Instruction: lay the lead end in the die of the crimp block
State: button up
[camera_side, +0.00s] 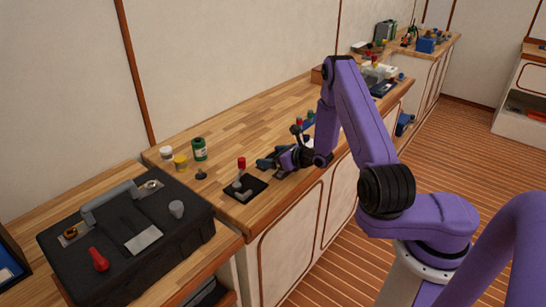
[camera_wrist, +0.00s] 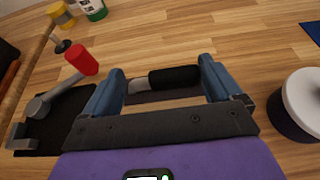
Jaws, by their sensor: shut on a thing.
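My gripper (camera_wrist: 160,85) has two blue fingers set apart, with a short lead end (camera_wrist: 175,77) between them; it has a black sleeve and a grey tip toward the left finger. In the side view my gripper (camera_side: 268,163) is low over the bench, and the lead end is hard to make out there. The crimp block (camera_side: 246,190) is a black plate with grey metal parts and a red-handled lever standing up, to the left of and nearer than my gripper. In the wrist view the crimp block (camera_wrist: 65,112) lies left of the left finger. The die itself is not clear.
Near the block stand a green jar (camera_side: 199,149), a yellow jar (camera_side: 180,163), a white jar (camera_side: 166,154) and a small dark knob (camera_side: 201,174). A black case (camera_side: 120,245) sits at front left. A white-topped round thing (camera_wrist: 302,98) stands right of my gripper.

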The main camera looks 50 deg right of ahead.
jog(key=shift+f, duration=0.2)
jog(key=o, duration=0.8)
jog(key=shift+c, duration=0.2)
